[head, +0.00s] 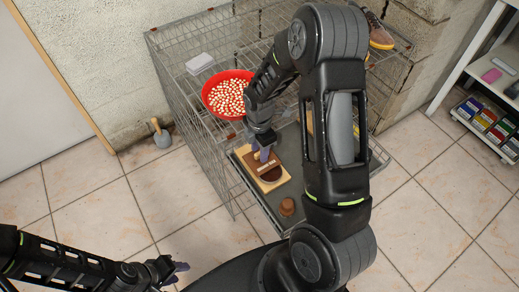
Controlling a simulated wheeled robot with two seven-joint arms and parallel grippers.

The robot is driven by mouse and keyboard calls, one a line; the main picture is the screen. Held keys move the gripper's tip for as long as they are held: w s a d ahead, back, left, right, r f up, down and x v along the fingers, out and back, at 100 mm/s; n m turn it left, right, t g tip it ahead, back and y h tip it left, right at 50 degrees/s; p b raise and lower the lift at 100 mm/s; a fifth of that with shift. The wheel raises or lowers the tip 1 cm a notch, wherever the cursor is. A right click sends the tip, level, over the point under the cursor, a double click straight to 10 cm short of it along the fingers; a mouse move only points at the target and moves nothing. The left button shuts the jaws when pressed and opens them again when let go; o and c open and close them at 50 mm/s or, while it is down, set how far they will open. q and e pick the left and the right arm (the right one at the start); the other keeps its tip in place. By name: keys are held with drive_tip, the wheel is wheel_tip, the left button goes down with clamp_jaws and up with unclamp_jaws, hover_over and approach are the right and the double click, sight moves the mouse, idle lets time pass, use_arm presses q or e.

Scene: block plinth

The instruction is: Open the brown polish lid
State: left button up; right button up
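A dark brown round polish tin or lid (272,173) sits on a brown block with a small pale label, on a tan board (271,186). I cannot tell whether its lid is on or off. My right gripper (262,154), with purplish fingers, points down just above the far edge of the brown block. Whether it touches anything or is parted is too small to tell. My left gripper (181,267) is low at the left, over the floor, away from the board. Its finger gap is not clear.
A small brown cylinder (287,206) stands on the grey tray (313,205) in front of the board. A red bowl of pale pieces (228,93) and a white box (200,63) sit on the wire cage (180,75). My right arm hides part of the cage.

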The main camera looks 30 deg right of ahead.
wheel_tip(320, 180, up, 8)
drive_tip(key=shift+f, duration=0.2)
